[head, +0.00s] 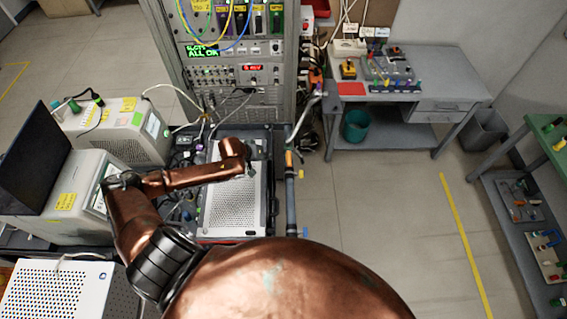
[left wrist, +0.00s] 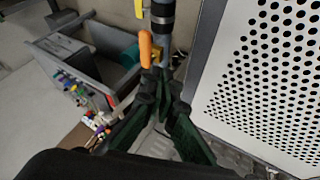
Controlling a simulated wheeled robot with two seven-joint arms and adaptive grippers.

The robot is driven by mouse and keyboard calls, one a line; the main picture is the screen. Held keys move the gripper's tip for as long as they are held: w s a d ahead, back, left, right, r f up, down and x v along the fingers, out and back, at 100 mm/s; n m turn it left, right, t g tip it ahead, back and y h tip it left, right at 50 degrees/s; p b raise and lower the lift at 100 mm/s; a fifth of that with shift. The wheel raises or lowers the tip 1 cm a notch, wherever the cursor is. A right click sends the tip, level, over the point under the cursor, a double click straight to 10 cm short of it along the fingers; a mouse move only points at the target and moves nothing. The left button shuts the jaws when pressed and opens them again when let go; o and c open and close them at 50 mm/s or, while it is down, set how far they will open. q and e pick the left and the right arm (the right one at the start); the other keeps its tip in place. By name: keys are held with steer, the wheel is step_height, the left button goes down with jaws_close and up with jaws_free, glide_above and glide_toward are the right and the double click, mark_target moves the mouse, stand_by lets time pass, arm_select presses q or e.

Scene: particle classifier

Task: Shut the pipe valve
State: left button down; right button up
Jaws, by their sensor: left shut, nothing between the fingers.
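The pipe (head: 291,205) runs along the right side of the perforated white box, and it shows at the top of the left wrist view (left wrist: 162,22). An orange valve handle (head: 289,158) is on it; in the left wrist view the handle (left wrist: 146,48) lies beside the pipe, roughly parallel to it. My left gripper (head: 268,149) is to the left of the handle in the head view. Its dark green fingers (left wrist: 163,86) are shut and empty, with the tips just below the handle in the wrist view. I cannot tell whether they touch it. My right gripper is not in view.
The perforated white box (head: 232,205) is close beside the pipe and under my left arm. An instrument rack (head: 235,100) stands behind. A grey desk (head: 430,95) with a teal bin (head: 355,126) is at the back right. The floor right of the pipe is clear.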

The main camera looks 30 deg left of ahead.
mark_target(289, 159)
arm_select(q)
steer(key=shift+s+d+f, duration=0.2)
steer(key=shift+s+d, duration=0.05)
steer(key=shift+d, duration=0.4)
steer(key=x, duration=1)
steer(key=shift+p, duration=0.35)
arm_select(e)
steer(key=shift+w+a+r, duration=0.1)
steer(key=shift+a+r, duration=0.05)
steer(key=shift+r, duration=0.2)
arm_select(q)
steer(key=shift+d, duration=0.15)
